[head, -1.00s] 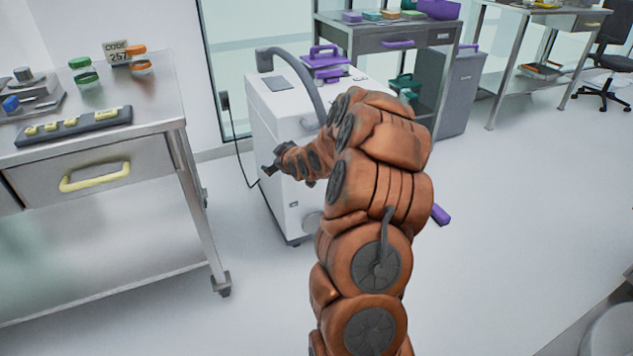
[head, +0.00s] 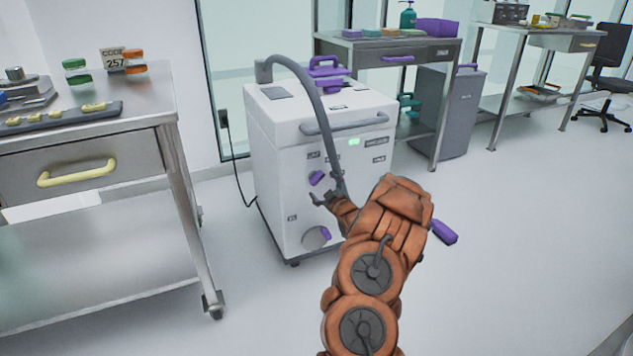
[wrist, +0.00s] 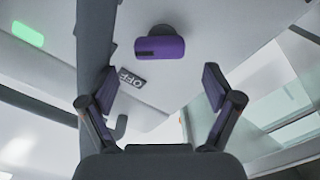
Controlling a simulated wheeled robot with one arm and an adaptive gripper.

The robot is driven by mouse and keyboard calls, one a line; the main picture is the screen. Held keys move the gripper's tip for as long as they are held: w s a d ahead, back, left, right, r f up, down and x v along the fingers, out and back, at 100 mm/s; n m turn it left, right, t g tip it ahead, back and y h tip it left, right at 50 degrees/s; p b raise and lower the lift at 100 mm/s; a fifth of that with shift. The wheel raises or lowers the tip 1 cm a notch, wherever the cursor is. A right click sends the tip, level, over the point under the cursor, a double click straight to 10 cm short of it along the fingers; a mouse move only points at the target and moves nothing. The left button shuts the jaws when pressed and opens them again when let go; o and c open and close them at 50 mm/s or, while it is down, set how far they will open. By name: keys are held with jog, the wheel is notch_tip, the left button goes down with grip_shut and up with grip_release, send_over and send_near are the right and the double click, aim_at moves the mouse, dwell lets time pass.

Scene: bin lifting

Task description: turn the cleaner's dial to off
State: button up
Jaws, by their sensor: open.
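The cleaner (head: 280,150) is a white box with a grey hose over its front. Its purple dial (head: 317,178) sits on the front face, left of the hose. In the wrist view the dial (wrist: 160,48) is a purple bar lying level, with a black mark at its left end. An OFF label (wrist: 131,78) is below and left of it, apart from the mark. My gripper (head: 322,197) is just below the dial in the head view. In the wrist view my gripper (wrist: 160,84) is open and empty, its fingers short of the dial on either side.
The hose (wrist: 95,60) runs close to my left finger in the wrist view. A green display (head: 354,142) is lit. A steel bench (head: 90,150) stands left; floor right is open.

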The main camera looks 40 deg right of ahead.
aim_at(318, 179)
jog(key=shift+b+x, duration=0.7)
jog(key=shift+x, duration=2.15)
jog(key=c, duration=1.2)
